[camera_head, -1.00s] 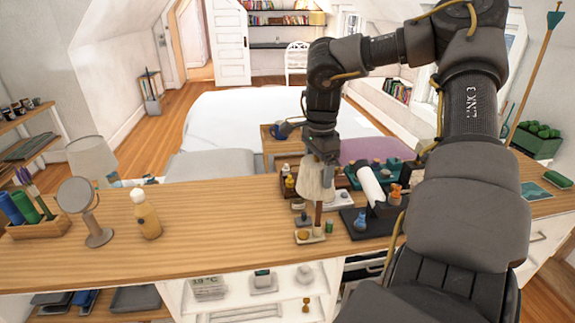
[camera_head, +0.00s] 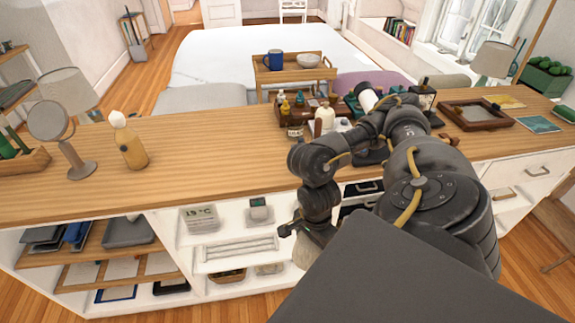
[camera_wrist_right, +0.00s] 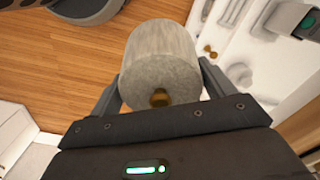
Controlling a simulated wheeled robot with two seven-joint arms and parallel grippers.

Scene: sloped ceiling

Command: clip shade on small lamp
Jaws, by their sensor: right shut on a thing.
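My right gripper (camera_head: 312,232) is in front of the counter's open shelves, pointing down. It is shut on a pale lamp shade (camera_head: 303,254), which is partly hidden by the gripper in the head view. In the right wrist view the grey-white shade (camera_wrist_right: 160,55) sits between the two fingers (camera_wrist_right: 162,78), with a brass knob (camera_wrist_right: 160,97) on its near end. A small brass object (camera_wrist_right: 209,50) stands on the white shelf, right of the shade; I cannot tell if it is the small lamp. My left gripper is out of view.
The wooden counter (camera_head: 220,170) holds a table lamp (camera_head: 68,90), a round mirror (camera_head: 50,122), a bottle (camera_head: 128,145) and a dark tray (camera_head: 482,114). White shelves (camera_head: 235,262) below hold several small items. Wooden floor (camera_wrist_right: 70,55) is left of the shade.

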